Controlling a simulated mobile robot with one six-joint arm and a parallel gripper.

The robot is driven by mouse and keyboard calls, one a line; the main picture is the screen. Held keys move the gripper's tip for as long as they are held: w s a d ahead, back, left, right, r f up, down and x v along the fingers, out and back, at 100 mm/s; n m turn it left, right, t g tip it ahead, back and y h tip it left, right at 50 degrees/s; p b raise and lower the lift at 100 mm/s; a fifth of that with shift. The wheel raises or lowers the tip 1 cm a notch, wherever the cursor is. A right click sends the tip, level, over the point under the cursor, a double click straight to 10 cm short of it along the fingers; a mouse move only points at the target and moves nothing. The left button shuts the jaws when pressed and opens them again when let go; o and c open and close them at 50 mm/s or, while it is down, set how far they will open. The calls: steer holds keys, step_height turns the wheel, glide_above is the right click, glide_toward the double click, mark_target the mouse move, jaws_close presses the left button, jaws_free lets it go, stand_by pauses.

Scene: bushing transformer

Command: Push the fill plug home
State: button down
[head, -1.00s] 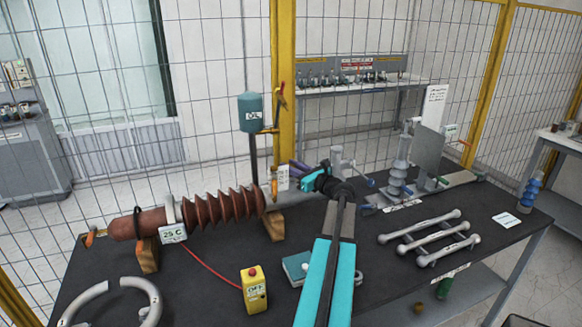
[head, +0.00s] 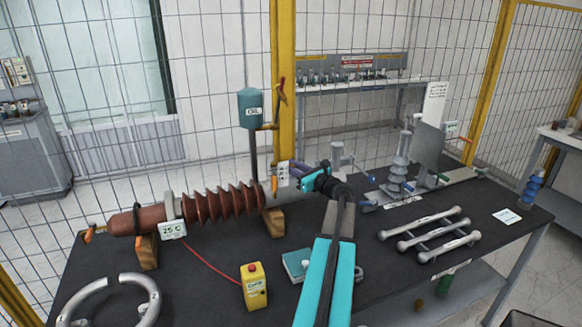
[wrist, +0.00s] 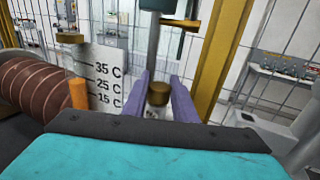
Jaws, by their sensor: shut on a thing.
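My gripper (head: 293,169) reaches over the far side of the bench, close to the right end of the bushing. In the wrist view its two purple fingers (wrist: 162,98) are shut on a short brass-brown cylinder (wrist: 158,94), which looks like the fill plug. The brown ribbed bushing (head: 222,205) lies on wooden blocks, and its ribs also show at left in the wrist view (wrist: 35,92). An orange peg (wrist: 78,94) stands beside a white card (wrist: 108,75) marked 35 C, 25 C and 15 C. I cannot tell whether the held plug touches a hole.
A teal OIL tank (head: 250,108) on a post stands behind the bushing, next to a yellow fence post (head: 284,60). A yellow box with a red button (head: 254,286), a teal block (head: 297,264) and grey rods (head: 430,235) lie on the dark bench.

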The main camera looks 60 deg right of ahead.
steer(key=shift+f, duration=0.15)
steer(key=c, duration=1.4)
jaws_free()
steer(key=shift+o, duration=0.2)
